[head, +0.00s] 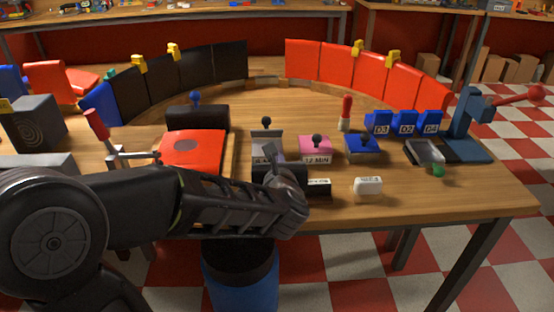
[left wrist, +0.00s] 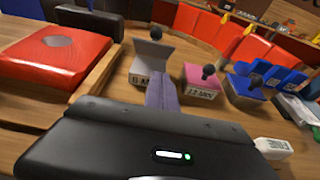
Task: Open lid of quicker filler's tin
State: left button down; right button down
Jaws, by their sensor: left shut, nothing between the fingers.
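The grey tin (head: 258,161) stands mid-table, its label partly hidden by my left gripper; I read a 6 and an M. Its grey lid (head: 267,133), with a dark knob, stands raised at the back of the tin; the left wrist view shows the lid (left wrist: 153,51) steeply tilted. The pink tin (head: 315,149), marked 12 MIN, is to its right with its knobbed lid down. My left gripper (head: 271,153) is shut and empty, its fingers (left wrist: 161,80) at the front of the grey tin. Whether they touch it I cannot tell. My right gripper is out of view.
A blue knobbed tin (head: 362,144) stands right of the pink one. A white labelled block (head: 368,187) and a dark card (head: 319,187) lie near the front edge. A red pad (head: 192,150) is at left. A blue lever press (head: 468,130) stands at right.

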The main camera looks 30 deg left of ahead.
aim_at(266, 126)
pick_arm(q)
jog(key=x, duration=0.7)
